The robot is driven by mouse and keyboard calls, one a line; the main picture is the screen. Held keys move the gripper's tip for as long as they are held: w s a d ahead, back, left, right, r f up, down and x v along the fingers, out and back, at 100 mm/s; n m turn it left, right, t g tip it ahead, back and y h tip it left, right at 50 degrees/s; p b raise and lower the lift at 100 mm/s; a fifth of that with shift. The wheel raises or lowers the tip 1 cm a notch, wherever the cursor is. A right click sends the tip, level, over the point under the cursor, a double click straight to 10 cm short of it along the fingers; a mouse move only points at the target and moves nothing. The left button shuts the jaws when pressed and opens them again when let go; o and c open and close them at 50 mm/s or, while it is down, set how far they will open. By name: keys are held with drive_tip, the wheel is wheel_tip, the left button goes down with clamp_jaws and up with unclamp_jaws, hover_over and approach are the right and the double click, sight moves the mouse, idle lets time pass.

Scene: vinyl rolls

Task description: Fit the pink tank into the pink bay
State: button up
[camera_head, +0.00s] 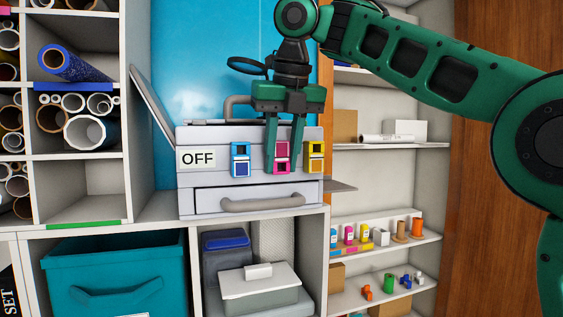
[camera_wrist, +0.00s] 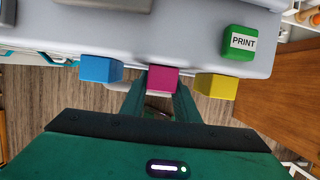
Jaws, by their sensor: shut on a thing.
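The pink tank (camera_wrist: 162,79) is between the two fingers of my gripper (camera_wrist: 160,104) in the wrist view. My gripper (camera_head: 283,165) points down at the front of the grey printer (camera_head: 230,138), shut on the tank. The pink bay (camera_head: 281,148) is the middle of three coloured units on the printer front, and the tank is at it. The fingers hide part of both, and I cannot tell how deep the tank sits.
A blue unit (camera_head: 240,160) is left of the pink one and a yellow unit (camera_head: 314,158) close to its right. A green PRINT button (camera_wrist: 238,43) is on the printer top. A drawer handle (camera_head: 262,203) juts out below. Small coloured bottles (camera_head: 349,234) stand on the right shelf.

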drive_tip(key=shift+w, duration=0.2)
drive_tip(key=shift+c, duration=0.5)
idle(0.4)
drive_tip(key=o, duration=1.7)
drive_tip(key=shift+r, duration=0.1)
drive_tip(key=shift+v, duration=3.3)
drive_tip(key=shift+s+a+r, duration=0.1)
